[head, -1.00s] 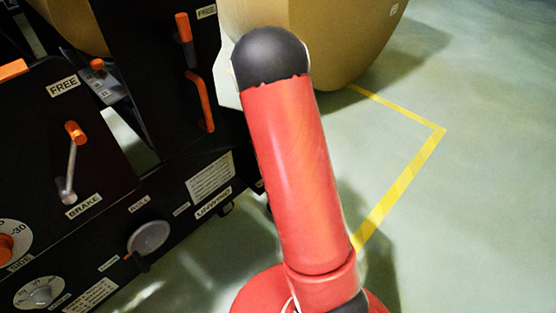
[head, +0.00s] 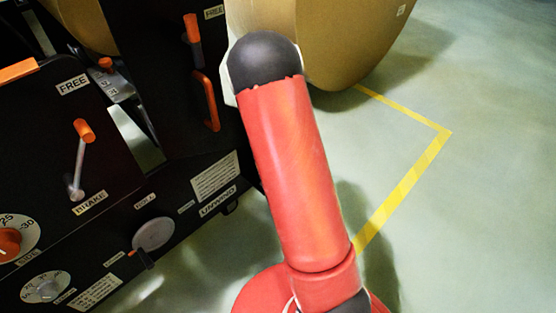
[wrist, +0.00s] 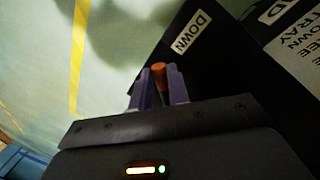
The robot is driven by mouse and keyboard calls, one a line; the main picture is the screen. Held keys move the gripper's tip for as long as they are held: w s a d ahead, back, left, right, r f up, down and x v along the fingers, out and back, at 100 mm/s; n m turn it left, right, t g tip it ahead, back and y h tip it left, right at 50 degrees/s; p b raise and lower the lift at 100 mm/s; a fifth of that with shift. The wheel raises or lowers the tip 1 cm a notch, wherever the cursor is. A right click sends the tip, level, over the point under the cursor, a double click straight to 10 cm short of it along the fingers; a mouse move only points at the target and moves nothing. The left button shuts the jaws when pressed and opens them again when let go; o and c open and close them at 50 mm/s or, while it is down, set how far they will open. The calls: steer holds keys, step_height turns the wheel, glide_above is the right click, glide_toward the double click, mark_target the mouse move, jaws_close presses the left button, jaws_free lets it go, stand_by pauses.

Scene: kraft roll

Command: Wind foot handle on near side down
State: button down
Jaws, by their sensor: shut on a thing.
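In the wrist view my gripper (wrist: 158,88) is shut on an orange-tipped handle (wrist: 159,70), with one purple-grey finger on each side of it. The handle stands out beside a black panel edge with a DOWN label (wrist: 190,33). The lower part of the handle is hidden by my gripper body. In the head view my red arm reaches up the middle, and my gripper and the held handle are hidden behind it.
The black machine fills the left of the head view, with a BRAKE lever (head: 79,160), an orange grip handle (head: 206,100) and a round disc (head: 153,234). A large kraft roll (head: 350,40) is at the top. Green floor with a yellow line (head: 402,190) is clear at right.

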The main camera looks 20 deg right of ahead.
steer(key=c, duration=1.3)
jaws_free()
steer(key=shift+c, duration=0.2)
step_height(320, 180, up, 20)
steer(key=p, duration=0.3)
